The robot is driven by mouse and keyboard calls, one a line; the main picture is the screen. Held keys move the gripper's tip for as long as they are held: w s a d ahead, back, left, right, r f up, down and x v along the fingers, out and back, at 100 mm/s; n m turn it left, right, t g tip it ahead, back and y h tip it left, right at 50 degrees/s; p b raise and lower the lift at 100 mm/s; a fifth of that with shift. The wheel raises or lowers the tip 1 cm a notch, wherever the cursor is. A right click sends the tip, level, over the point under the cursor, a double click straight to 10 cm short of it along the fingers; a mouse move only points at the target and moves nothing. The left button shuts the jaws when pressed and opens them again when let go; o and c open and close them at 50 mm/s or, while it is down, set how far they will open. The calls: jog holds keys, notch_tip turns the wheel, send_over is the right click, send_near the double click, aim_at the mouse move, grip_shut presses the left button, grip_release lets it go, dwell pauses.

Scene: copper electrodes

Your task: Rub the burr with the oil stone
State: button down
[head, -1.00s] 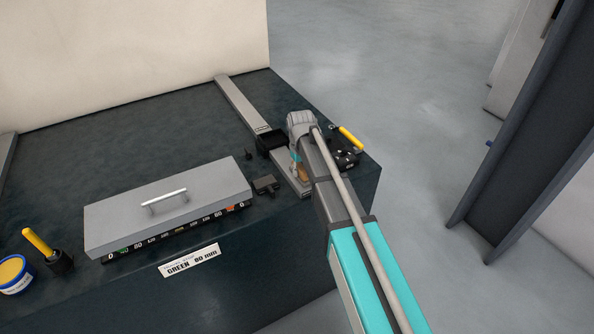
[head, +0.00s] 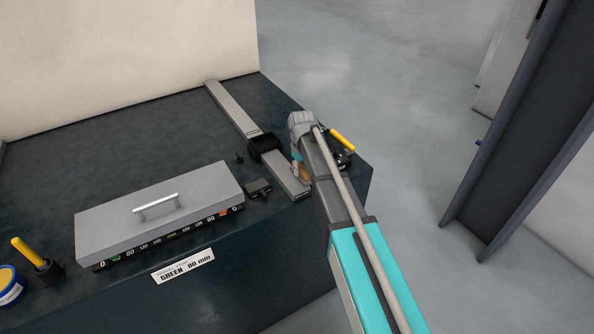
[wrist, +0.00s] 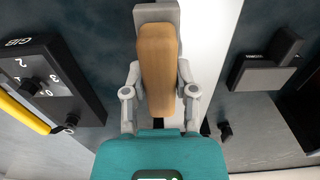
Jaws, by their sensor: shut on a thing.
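My gripper (wrist: 159,78) is shut on a tan block with a grey end, which looks like the oil stone (wrist: 157,65). The fingers hold it from both sides in the wrist view. In the head view the gripper points down by the front end of the grey rail (head: 231,108), and the tan of the stone shows only as a small patch. The rail runs pale beside and under the stone in the wrist view (wrist: 212,45). I cannot tell whether the stone touches the rail. I cannot make out the burr in either view.
A black block (head: 263,143) sits across the rail. A black box marked GIB (wrist: 55,80) with a yellow handle (head: 342,138) stands right of the rail. Left are a small dark block (head: 257,187), a grey lidded box (head: 150,217), a yellow-handled tool (head: 27,251) and a blue tub (head: 8,290).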

jog(key=shift+w+d, duration=0.1)
jog(key=shift+d, duration=0.05)
jog(key=shift+w+r+p, duration=0.1)
jog(key=shift+r+p, duration=0.1)
jog(key=shift+p, duration=0.2)
notch_tip(320, 180, up, 6)
jog(key=p, duration=0.5)
jog(key=shift+f, duration=0.25)
jog(key=shift+r+p, duration=1.5)
jog(key=shift+p, duration=0.2)
jog(key=shift+f, duration=0.15)
